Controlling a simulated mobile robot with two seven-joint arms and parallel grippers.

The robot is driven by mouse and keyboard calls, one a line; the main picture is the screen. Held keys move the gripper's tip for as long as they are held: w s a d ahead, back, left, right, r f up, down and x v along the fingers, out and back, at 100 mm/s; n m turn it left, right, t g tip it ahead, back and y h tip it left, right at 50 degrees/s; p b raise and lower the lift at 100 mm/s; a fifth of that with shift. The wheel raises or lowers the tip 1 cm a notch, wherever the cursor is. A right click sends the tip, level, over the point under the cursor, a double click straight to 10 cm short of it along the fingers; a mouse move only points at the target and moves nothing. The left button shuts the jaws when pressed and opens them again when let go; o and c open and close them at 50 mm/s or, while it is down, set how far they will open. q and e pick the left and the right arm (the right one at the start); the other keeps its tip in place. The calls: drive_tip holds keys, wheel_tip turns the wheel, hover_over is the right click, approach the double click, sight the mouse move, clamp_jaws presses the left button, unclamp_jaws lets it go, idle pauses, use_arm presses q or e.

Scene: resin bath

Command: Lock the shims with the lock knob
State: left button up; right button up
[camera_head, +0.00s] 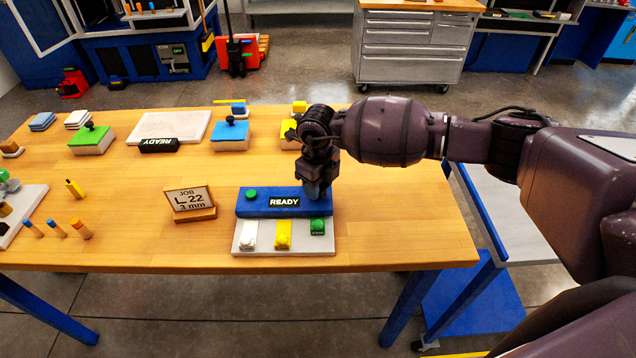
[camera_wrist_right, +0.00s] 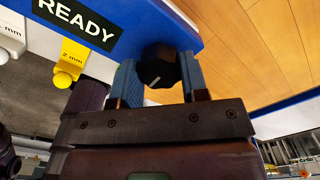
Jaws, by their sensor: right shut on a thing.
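A blue block with a READY label (camera_head: 260,208) stands at the back of a pale fixture plate (camera_head: 262,250) on the wooden table. My right gripper (camera_head: 314,188) comes down at the block's right end. In the wrist view its blue fingers are shut on the black lock knob (camera_wrist_right: 158,66), which has a white pointer mark. The gripper hides the knob in the head view. My left gripper is not in view.
A JOB L 22, 3 mm sign (camera_head: 189,200) stands left of the fixture. Green (camera_head: 91,139) and blue (camera_head: 230,135) blocks with black knobs stand further back. The table right of the fixture is clear.

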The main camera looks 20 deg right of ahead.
drive_tip(key=shift+w+r+m, duration=0.1)
drive_tip(key=shift+m, duration=0.5)
drive_tip(key=o, duration=0.9)
drive_tip(key=shift+o, duration=0.2)
wheel_tip(320, 180, up, 11)
drive_tip(key=shift+b, duration=0.35)
